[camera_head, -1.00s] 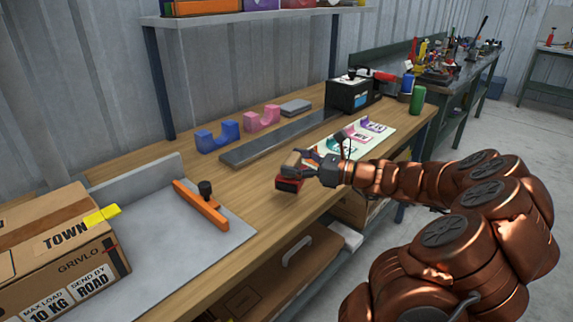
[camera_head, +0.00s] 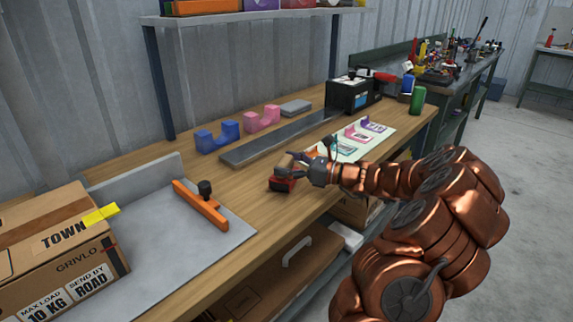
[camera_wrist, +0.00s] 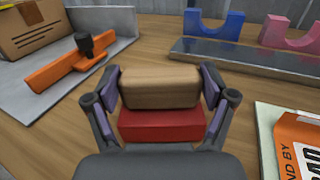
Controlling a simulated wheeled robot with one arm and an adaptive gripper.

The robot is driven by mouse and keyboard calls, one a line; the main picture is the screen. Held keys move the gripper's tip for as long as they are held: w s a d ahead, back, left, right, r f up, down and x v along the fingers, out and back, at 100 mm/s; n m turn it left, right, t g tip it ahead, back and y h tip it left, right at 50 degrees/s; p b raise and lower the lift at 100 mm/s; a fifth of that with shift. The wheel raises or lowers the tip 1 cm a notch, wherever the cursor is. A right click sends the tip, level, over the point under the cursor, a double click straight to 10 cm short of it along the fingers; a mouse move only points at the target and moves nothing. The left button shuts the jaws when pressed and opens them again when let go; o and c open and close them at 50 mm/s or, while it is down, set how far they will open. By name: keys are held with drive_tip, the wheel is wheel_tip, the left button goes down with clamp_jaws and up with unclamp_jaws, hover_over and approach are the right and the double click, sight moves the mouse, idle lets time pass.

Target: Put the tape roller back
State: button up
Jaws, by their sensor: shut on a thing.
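My gripper (camera_wrist: 160,92) is shut on a block-shaped thing with a tan upper part and a red lower part (camera_wrist: 160,125). It may be the tape roller; no roll or wheel shows on it. In the head view my gripper (camera_head: 300,166) holds this thing (camera_head: 283,184) at the bench's front part; I cannot tell whether it touches the wood. A blue cradle-shaped holder (camera_head: 218,138) and a pink one (camera_head: 262,119) stand empty behind a dark metal strip (camera_head: 275,138), farther back than my gripper.
At left, a grey angled plate (camera_head: 150,235) bears an orange bar with a black knob (camera_head: 201,207) and a cardboard box (camera_head: 50,250). Wood left of my gripper is clear.

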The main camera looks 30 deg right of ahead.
drive_tip(key=o, duration=1.3)
drive_tip(key=shift+f, duration=0.15)
drive_tip(key=v, duration=1.2)
drive_tip(key=shift+p, duration=0.3)
